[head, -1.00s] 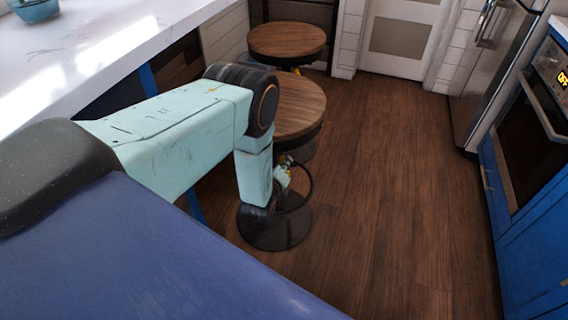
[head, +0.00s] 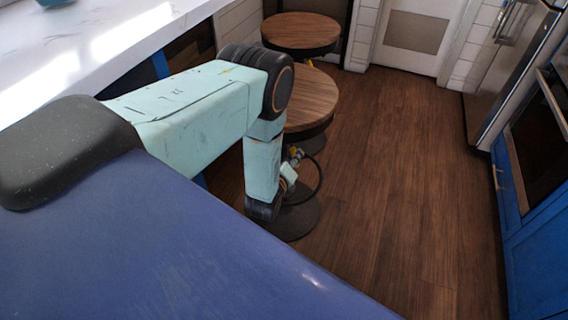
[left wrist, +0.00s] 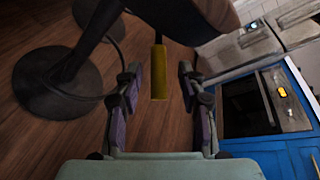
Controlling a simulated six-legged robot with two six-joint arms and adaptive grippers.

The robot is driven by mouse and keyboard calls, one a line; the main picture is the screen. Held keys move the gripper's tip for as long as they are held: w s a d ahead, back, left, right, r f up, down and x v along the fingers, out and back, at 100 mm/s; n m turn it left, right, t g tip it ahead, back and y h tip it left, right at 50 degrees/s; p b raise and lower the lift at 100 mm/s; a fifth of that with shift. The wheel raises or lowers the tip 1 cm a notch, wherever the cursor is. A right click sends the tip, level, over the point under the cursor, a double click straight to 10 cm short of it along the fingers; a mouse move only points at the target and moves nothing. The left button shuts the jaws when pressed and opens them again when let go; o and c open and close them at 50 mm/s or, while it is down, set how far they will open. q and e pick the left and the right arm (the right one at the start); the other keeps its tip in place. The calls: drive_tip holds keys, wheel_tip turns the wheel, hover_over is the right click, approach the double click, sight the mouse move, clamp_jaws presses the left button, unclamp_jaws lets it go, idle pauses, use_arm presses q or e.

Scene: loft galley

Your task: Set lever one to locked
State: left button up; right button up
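No part labelled as lever one can be made out. In the left wrist view a short yellow bar (left wrist: 158,70) hangs below the underside of a stool seat (left wrist: 205,18); whether it is a lever I cannot tell. My left gripper (left wrist: 160,84) is open and empty, with its two fingers apart on either side of the yellow bar in the picture; contact cannot be seen. In the head view my left arm bends down in front of the nearer stool (head: 312,98), and its fingers cannot be made out. My right gripper is not in view.
A second round stool (head: 300,32) stands behind the nearer one. A white marble counter (head: 85,45) runs along the left. Blue cabinets with an oven (head: 540,130) and a steel fridge (head: 500,75) line the right. The wooden floor (head: 400,190) between is clear.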

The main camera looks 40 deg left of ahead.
use_arm(q)
drive_tip(key=v, duration=0.9)
idle(0.3)
drive_tip(key=s+d+f+n+g+h, duration=0.1)
drive_tip(key=s+d+f+n+g, duration=0.1)
drive_tip(key=s+f+n+g, duration=0.35)
drive_tip(key=s+d+f+n+g+h, duration=0.1)
drive_tip(key=s+d+f+n+g, duration=0.15)
drive_tip(key=s+n, duration=0.55)
drive_tip(key=s+d+r+n+g+h, duration=0.1)
drive_tip(key=s+d+r+n+g, duration=0.1)
drive_tip(key=s+n, duration=0.3)
drive_tip(key=s+d+r+n+g+h, duration=0.1)
drive_tip(key=s+n, duration=0.4)
drive_tip(key=s, duration=0.5)
wheel_tip(320, 180, up, 2)
drive_tip(key=d+g, duration=0.1)
drive_tip(key=g, duration=0.1)
drive_tip(key=shift+d+g, duration=0.35)
drive_tip(key=shift+g, duration=0.05)
